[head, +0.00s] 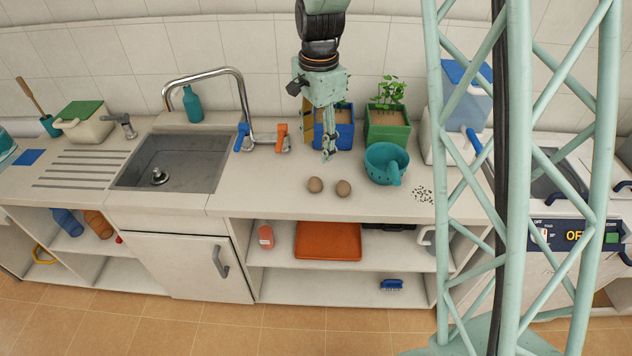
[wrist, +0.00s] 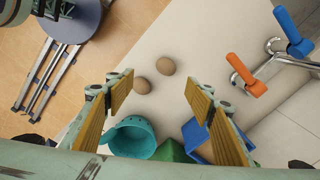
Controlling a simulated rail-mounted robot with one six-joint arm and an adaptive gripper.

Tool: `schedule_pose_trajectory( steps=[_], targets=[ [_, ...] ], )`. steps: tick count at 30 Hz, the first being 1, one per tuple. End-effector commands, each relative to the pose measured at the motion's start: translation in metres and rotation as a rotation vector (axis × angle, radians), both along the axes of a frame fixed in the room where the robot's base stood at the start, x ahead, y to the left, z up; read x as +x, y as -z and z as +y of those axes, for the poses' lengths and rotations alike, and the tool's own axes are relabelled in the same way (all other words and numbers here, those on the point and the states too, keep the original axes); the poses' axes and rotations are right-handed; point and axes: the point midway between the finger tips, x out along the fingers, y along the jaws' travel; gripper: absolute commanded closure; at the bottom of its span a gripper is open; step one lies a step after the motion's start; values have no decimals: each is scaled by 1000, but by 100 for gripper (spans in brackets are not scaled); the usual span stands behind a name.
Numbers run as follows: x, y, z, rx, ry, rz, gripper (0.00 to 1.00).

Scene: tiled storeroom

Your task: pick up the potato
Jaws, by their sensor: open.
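Two brown potatoes lie side by side on the pale counter near its front edge, a left one (head: 315,185) and a right one (head: 343,188). In the wrist view they show between and beyond my fingers, one at the upper right (wrist: 166,66) and one at the lower left (wrist: 142,85). My gripper (head: 329,157) hangs above the counter, behind the potatoes and apart from them. In the wrist view its two fingers (wrist: 158,92) with tan pads are spread wide with nothing between them.
Blue (head: 345,135) and green planters (head: 387,128) stand behind. Left are blue and orange tap handles (head: 282,137) and the sink (head: 165,168). The counter left of the potatoes is clear.

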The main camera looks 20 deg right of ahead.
Motion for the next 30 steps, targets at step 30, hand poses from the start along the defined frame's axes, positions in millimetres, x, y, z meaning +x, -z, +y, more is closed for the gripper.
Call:
schedule_pose_trajectory(
  steps=[30],
  targets=[
    [24, 44, 0, 2, 124, 30, 51]
  ],
)
